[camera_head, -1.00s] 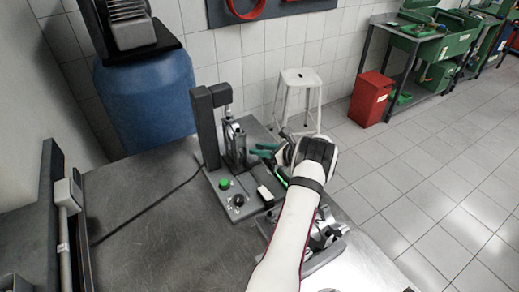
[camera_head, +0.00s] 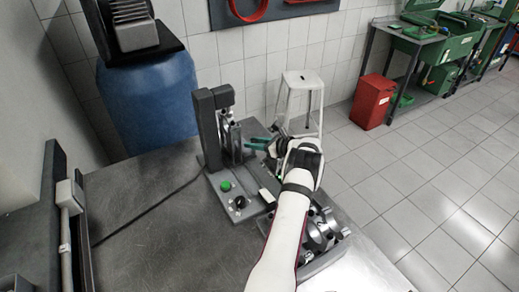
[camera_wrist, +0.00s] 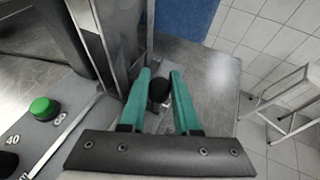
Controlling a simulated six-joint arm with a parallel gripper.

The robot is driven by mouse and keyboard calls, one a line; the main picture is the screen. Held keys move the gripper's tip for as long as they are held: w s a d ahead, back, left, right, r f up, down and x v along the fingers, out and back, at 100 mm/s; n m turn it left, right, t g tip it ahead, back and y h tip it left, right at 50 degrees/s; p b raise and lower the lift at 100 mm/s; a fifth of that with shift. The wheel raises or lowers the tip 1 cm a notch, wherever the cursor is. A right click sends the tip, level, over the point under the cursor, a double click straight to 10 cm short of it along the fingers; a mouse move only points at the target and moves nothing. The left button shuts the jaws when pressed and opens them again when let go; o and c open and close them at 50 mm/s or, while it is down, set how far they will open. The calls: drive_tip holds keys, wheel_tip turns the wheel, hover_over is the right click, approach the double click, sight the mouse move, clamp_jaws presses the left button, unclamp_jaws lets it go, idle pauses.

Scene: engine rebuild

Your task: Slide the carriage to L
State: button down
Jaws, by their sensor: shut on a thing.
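My gripper (camera_head: 257,144) has teal fingers and is at the right side of the upright machine (camera_head: 208,130) on the bench. In the wrist view my gripper (camera_wrist: 160,78) has its fingers closed on a small black knob (camera_wrist: 159,90) between the tips. The knob appears to belong to the machine, beside its metal column (camera_wrist: 118,40); whether it is the carriage's handle I cannot tell. The metal part on the machine's front (camera_head: 230,142) may be the carriage. No L mark is legible.
A green button (camera_head: 225,186) and a black dial (camera_head: 239,202) sit on the machine's base, left of my arm. A metal fixture (camera_head: 322,232) lies right of my arm. A white stool (camera_head: 302,100) and a blue barrel (camera_head: 148,100) stand beyond the bench.

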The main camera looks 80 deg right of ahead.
drive_tip(key=shift+w+d, duration=0.8)
drive_tip(key=shift+d, duration=0.05)
drive_tip(key=c, duration=0.6)
unclamp_jaws()
drive_tip(key=v, duration=1.6)
drive_tip(key=shift+w+a, duration=0.1)
